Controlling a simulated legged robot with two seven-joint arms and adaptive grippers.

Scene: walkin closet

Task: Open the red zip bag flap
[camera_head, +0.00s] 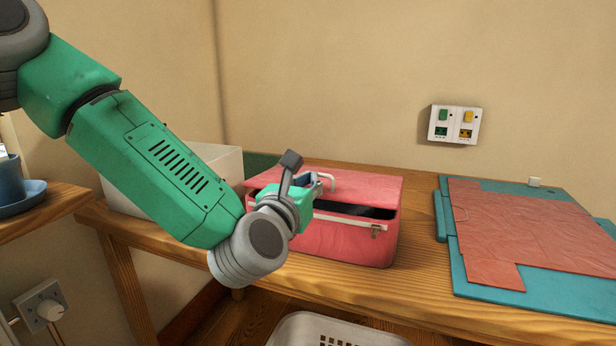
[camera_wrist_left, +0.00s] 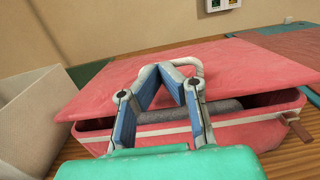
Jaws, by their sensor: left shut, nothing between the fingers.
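The red zip bag (camera_head: 345,240) stands on the wooden table, with a pale zip band and a small brown tab on its front. Its red flap (camera_head: 372,187) sits slightly raised along the front. A dark gap shows beneath it, with something grey inside in the left wrist view (camera_wrist_left: 245,105). A white loop handle (camera_wrist_left: 199,66) is on the flap. My left gripper (camera_head: 322,180) is over the front left part of the bag. In the left wrist view its fingertips (camera_wrist_left: 166,72) meet in front of the flap, close to the handle. I cannot tell whether they touch it. My right gripper is out of view.
A white box (camera_head: 222,165) stands left of the bag, partly behind my left arm. A teal board with a red sheet (camera_head: 530,230) lies to the right. A white basket (camera_head: 335,330) is below the table front. Bare wood (camera_head: 425,260) separates bag and board.

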